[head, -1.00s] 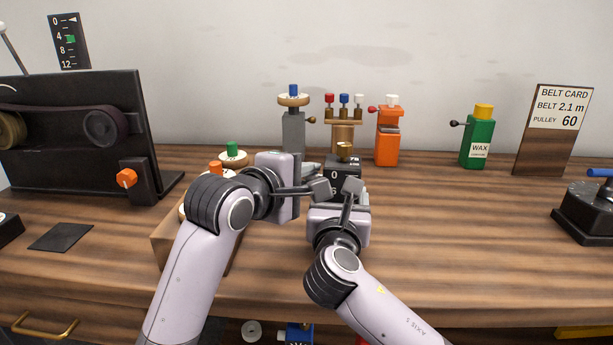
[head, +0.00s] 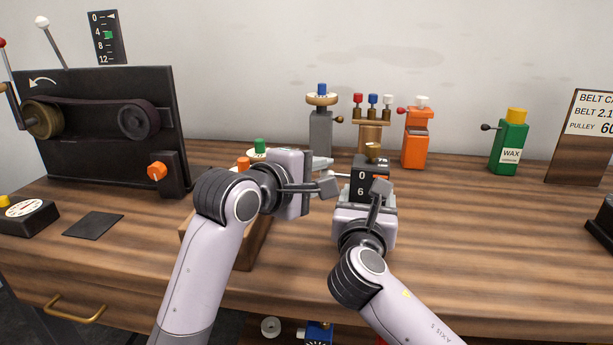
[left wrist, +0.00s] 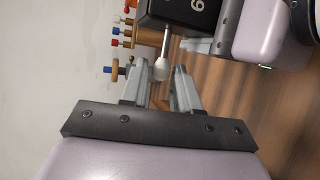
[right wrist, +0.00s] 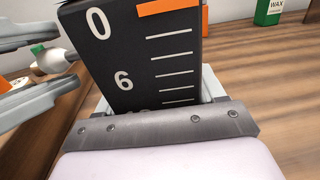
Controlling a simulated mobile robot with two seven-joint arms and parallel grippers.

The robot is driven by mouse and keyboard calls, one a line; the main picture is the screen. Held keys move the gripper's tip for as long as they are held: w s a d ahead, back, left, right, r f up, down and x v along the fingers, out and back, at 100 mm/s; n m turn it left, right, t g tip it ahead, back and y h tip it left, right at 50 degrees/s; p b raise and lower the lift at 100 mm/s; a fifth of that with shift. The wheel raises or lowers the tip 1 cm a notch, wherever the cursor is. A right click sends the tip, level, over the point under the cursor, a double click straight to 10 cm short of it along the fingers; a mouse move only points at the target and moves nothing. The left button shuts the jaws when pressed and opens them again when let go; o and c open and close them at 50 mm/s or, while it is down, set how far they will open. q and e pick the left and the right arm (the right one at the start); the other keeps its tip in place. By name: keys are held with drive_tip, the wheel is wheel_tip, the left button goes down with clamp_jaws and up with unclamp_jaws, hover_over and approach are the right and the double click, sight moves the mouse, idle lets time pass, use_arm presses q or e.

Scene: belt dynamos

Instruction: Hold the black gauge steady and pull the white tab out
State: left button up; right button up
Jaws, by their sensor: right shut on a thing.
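My right gripper (head: 371,196) is shut on the gauge's lower part. The white tab (left wrist: 161,69) is a round knob on a thin rod leaving the gauge's left side; it also shows in the right wrist view (right wrist: 55,60). My left gripper (head: 328,176) is open, its fingers on either side of the tab near their tips, with gaps visible.
A wooden box (head: 250,245) stands below my left gripper. A belt machine (head: 110,150) stands left.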

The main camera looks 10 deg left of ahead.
use_arm(q)
drive_tip(key=v, duration=1.2)
use_arm(e)
drive_tip(key=shift+d+f, duration=0.1)
drive_tip(key=shift+f, duration=0.15)
drive_tip(key=o, duration=1.6)
drive_tip(key=shift+c, duration=0.2)
drive_tip(key=shift+r, duration=0.1)
